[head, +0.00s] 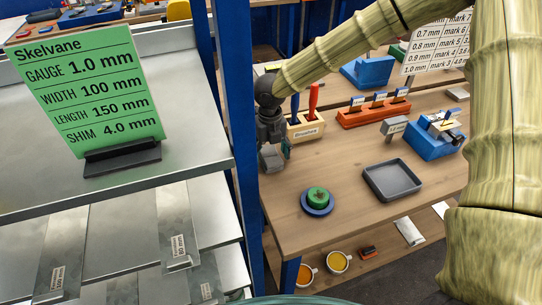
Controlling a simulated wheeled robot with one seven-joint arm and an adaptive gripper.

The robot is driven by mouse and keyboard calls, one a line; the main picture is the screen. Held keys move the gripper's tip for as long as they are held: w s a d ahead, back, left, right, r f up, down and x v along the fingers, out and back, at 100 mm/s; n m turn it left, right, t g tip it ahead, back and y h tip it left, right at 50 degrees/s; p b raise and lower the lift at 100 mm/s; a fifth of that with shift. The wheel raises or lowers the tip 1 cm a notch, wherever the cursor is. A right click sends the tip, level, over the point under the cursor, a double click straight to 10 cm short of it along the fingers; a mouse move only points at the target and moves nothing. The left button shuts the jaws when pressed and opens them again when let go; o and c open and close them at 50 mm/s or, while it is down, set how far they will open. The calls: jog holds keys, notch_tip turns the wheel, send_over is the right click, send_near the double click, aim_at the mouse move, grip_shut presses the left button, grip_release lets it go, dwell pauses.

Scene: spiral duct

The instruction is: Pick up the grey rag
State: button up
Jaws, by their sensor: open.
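I cannot make out a grey rag for certain in the head view. My gripper (273,150) is small and dark at the end of my arm, beside the blue post and over the left end of the wooden bench (345,225). It points down and is open. A grey blocky shape shows at its fingertips; I cannot tell whether this is all finger or partly something behind them. My arm crosses the upper right and hides part of the bench.
The blue post (235,110) stands close left of my gripper. A brush holder (306,130), a blue dish (317,202) with a green ring and a grey tray (392,181) stand on the bench. A metal shelf (190,120) with a green sign (85,90) is at left.

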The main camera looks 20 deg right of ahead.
jog(key=shift+f, duration=0.15)
jog(key=c, duration=1.1)
